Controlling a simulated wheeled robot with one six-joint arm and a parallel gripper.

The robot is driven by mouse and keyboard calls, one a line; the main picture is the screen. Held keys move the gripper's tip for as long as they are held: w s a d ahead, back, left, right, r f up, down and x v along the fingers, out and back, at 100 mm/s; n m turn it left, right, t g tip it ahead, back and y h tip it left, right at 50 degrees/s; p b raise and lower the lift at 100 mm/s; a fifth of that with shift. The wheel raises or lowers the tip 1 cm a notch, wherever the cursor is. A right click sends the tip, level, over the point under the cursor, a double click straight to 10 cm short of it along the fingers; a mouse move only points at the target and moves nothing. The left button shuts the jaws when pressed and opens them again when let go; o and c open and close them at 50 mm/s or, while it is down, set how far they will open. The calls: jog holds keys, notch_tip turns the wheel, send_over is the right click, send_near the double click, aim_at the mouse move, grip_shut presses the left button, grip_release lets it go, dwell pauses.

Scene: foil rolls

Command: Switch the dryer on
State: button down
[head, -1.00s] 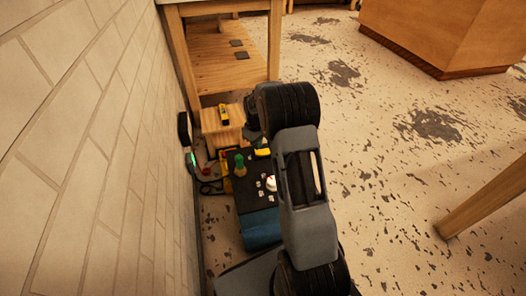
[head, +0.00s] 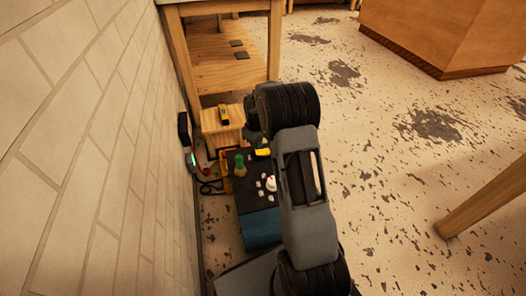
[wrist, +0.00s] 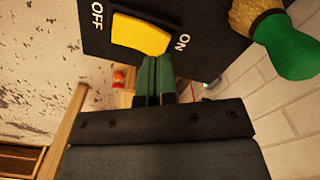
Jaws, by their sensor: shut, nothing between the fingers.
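In the wrist view a dark panel carries a yellow rocker switch (wrist: 141,35). The OFF label (wrist: 97,15) is at its left and the ON label (wrist: 183,42) at its right. My gripper (wrist: 158,62) is shut and empty, its green-tinted fingertips at the rocker's lower edge, nearer the ON end. I cannot tell whether they touch it, or which way the rocker is tipped. In the head view a yellow patch (head: 263,152) shows beside my arm, probably this switch. My arm hides the gripper there, and I cannot make out the dryer's whole body.
A brush with a green handle (wrist: 287,48) is close on the right in the wrist view. A brick wall (head: 100,160) runs along the left; a wooden table (head: 275,50) stands behind. Open floor lies right.

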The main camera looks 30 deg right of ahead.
jog(key=shift+f+b, duration=0.8)
jog(key=shift+f, duration=0.7)
jog(key=shift+r, duration=0.1)
jog(key=shift+r+p, duration=3)
jog(key=shift+r, duration=0.45)
